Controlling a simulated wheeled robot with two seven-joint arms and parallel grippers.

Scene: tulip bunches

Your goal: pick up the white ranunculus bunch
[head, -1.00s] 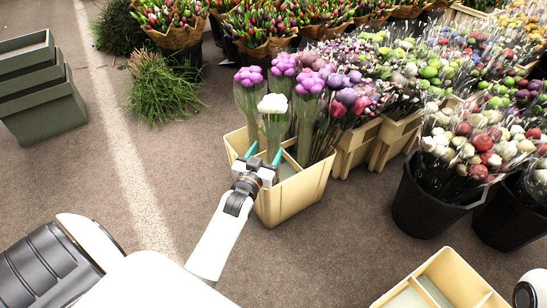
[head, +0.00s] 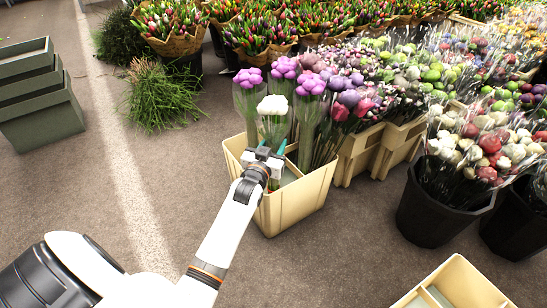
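The white ranunculus bunch (head: 272,106) stands upright in a clear sleeve in the front compartment of a cream crate (head: 296,203). Purple bunches (head: 248,80) stand behind and beside it. My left gripper (head: 271,148) is at the sleeve just below the white blooms, over the crate's front. Its teal fingertips show on either side of the sleeve and appear apart. The gripper body hides the lower sleeve, and I cannot tell whether the fingers touch it. My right gripper is out of view.
An empty-looking cream crate (head: 456,284) stands at bottom right. Black buckets (head: 434,208) of mixed bunches stand to the right. Stacked green planters (head: 42,118) and cut greenery (head: 162,92) are on the left. The floor in front of the crate is clear.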

